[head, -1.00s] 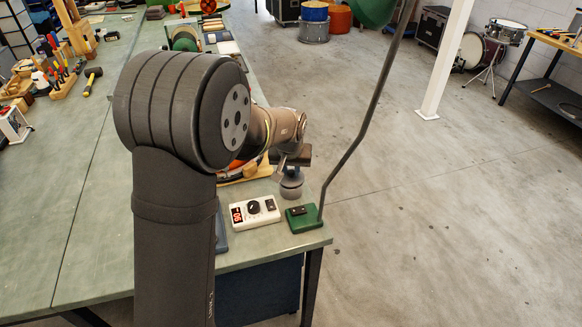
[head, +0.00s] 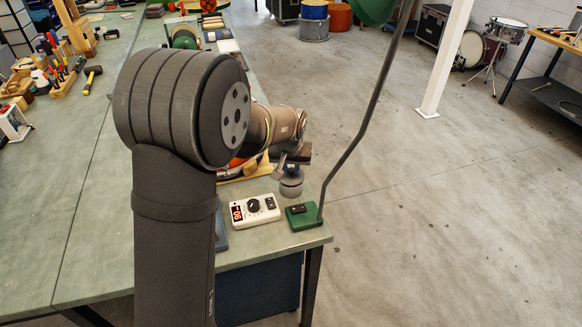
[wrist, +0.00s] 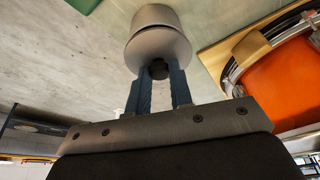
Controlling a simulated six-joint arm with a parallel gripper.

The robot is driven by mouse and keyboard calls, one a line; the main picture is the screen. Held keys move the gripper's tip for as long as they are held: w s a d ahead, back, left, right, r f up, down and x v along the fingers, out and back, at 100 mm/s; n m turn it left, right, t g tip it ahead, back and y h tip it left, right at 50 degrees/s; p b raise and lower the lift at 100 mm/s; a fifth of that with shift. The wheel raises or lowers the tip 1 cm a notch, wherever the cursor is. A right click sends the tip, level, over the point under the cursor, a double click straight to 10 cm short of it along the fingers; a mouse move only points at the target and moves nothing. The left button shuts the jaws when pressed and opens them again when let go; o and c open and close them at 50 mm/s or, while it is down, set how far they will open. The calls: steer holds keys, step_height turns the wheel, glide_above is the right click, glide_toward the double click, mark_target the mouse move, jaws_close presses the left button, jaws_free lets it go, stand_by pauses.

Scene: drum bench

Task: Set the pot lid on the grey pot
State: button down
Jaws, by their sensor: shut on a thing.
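The grey pot (head: 291,191) stands near the bench's right edge. It also shows at the top of the wrist view (wrist: 155,18) as a short grey cylinder. The pot lid (head: 291,179) is a grey disc at the pot's top, and it shows in the wrist view (wrist: 152,45) with a dark knob (wrist: 159,70). The lid looks roughly centred over the pot; I cannot tell whether it rests fully on it. My gripper (wrist: 160,78) is shut on the lid's knob between two blue-grey fingers. In the head view my gripper (head: 290,167) is partly hidden.
A white control box (head: 254,209) and a green lamp base (head: 303,216) with a bent pole stand close in front of the pot. An orange drum-like thing (wrist: 283,78) with a wooden edge lies right of the gripper in the wrist view.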

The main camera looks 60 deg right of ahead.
mark_target(290, 184)
steer(key=shift+f, duration=0.65)
steer(key=c, duration=1.6)
jaws_free()
steer(key=shift+o, duration=0.2)
steer(key=shift+r, duration=0.1)
steer(key=v, duration=1.1)
steer(key=shift+s, duration=0.1)
steer(key=x, duration=0.9)
